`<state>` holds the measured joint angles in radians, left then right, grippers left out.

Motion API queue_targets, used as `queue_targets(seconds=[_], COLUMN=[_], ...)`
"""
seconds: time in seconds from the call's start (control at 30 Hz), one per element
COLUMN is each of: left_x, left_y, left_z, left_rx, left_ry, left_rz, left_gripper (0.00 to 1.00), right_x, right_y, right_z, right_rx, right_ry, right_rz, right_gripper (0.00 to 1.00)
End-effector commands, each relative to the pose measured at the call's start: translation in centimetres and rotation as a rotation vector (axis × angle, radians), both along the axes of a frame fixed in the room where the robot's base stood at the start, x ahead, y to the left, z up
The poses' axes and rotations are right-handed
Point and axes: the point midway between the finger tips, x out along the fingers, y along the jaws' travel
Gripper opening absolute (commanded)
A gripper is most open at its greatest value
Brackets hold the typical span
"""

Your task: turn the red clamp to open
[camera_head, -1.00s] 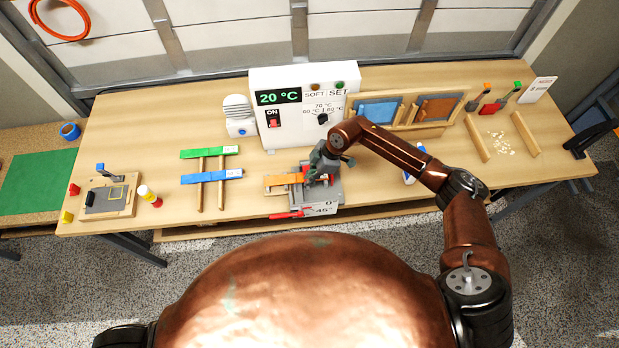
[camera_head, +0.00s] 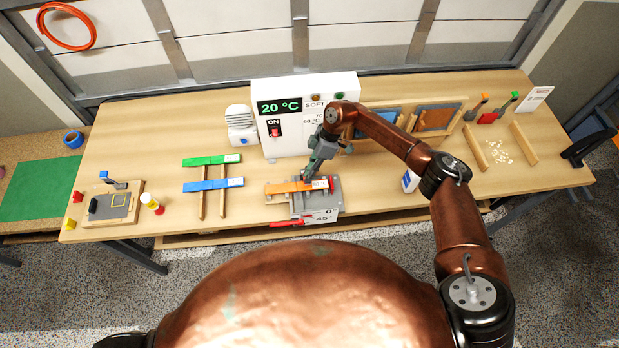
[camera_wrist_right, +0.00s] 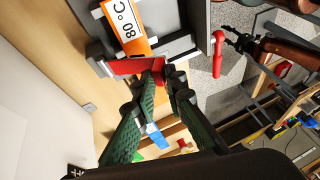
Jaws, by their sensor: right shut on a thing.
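A grey bending fixture (camera_head: 329,211) stands at the front middle of the bench with an orange strip (camera_head: 290,187) lying across it. The strip's "80 °C" label shows in the right wrist view, where the flat red clamp (camera_wrist_right: 133,67) lies across the strip's end. My right gripper (camera_head: 313,171) comes down over the fixture. In the wrist view its green-padded fingers (camera_wrist_right: 166,76) are closed on the clamp's end. A separate red handle (camera_head: 287,222) is at the fixture's front. My left gripper (camera_wrist_right: 238,40) shows small in the wrist view, its fingers apart and empty.
A white heater box (camera_head: 345,88) reading 20 °C stands behind the fixture. Green (camera_head: 205,160) and blue (camera_head: 207,184) strips lie on wooden rails to the left. A blue-white bottle (camera_head: 410,181) is to the right. Bare bench lies between rails and fixture.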

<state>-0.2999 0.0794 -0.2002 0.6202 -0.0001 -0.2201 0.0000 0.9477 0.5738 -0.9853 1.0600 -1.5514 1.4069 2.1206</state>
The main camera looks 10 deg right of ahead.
Motion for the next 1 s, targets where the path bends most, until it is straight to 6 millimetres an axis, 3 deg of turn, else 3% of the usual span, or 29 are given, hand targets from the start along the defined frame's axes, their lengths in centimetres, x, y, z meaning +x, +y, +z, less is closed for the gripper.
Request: queue_targets(seconds=[0.1,0.63,0.67,0.7,0.87,1.0], left_x=[-0.02,-0.02,-0.02,-0.04,-0.1,0.12], left_y=[0.0,0.01,0.01,0.01,0.02,0.02], left_z=[0.06,0.06,0.06,0.06,0.06,0.07], left_rx=[0.0,0.0,0.0,0.0,0.0,0.0], left_ry=[0.0,0.0,0.0,0.001,0.001,-0.001], left_rz=[0.0,0.0,0.0,0.0,0.0,0.0], left_gripper=[0.4,0.4,0.4,0.4,0.4,0.4], right_x=[1.0,1.24,1.24,1.21,1.12,1.05], right_y=[-0.14,-0.35,-0.35,-0.37,-0.32,-0.26], right_z=[0.19,0.08,0.06,0.05,0.03,0.05], right_rx=[0.0,-0.005,-0.005,-0.006,-0.006,-0.004], right_ry=[-0.019,-0.019,-0.019,-0.018,-0.016,-0.014], right_rz=[-0.01,-0.011,-0.011,-0.011,-0.01,-0.009], right_gripper=[0.0,0.0,0.12,0.15,0.26,0.26])
